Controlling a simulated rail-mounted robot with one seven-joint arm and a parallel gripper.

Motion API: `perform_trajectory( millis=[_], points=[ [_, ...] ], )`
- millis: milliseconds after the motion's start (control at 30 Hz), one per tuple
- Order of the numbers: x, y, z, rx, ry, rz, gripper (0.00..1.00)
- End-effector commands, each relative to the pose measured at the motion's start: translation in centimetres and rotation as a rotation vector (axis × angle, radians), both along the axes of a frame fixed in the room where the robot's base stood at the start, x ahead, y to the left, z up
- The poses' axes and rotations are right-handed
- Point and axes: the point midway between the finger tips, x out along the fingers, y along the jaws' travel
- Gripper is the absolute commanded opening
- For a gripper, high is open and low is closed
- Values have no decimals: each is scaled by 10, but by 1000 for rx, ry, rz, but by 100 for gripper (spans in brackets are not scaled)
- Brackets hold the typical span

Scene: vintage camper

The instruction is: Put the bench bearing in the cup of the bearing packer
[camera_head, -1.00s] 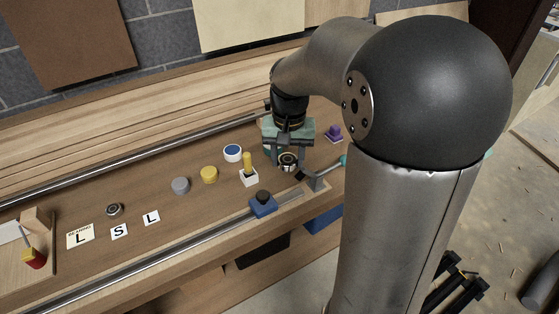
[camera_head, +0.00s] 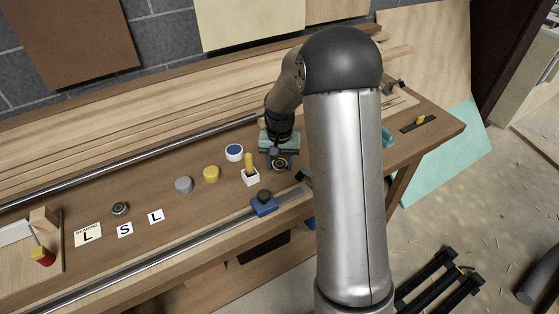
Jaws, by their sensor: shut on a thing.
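My gripper (camera_head: 278,157) points down over the right part of the bench, just right of a white block with a yellow handle (camera_head: 250,176). It is shut on a round, dark-rimmed, bearing-like piece (camera_head: 280,164); whether the piece touches the bench is unclear. Another metal bearing (camera_head: 120,209) lies on the bench at left, behind the letter cards. I cannot tell for certain which item is the bearing packer. A blue fixture with a black knob (camera_head: 264,202) sits at the front rail. My arm hides the bench right of the gripper.
A blue-topped white tin (camera_head: 234,152), a yellow round piece (camera_head: 211,174) and a grey one (camera_head: 184,185) stand left of the gripper. Letter cards (camera_head: 125,230) lie further left. Metal rails run along the bench. A teal item (camera_head: 389,137) lies right of my arm.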

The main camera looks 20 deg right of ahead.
Motion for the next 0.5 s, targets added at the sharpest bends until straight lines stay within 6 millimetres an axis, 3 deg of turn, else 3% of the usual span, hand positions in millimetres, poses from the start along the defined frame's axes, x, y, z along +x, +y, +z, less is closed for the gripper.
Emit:
perform_trajectory(
  millis=[267, 300, 367, 500],
  points=[
    [0, 0, -3, -1, -2, 1, 16],
    [0, 0, -4, -1, -2, 1, 47],
    [0, 0, -3, 0, -1, 1, 64],
    [0, 0, -2, 0, -1, 1, 66]
  ],
)
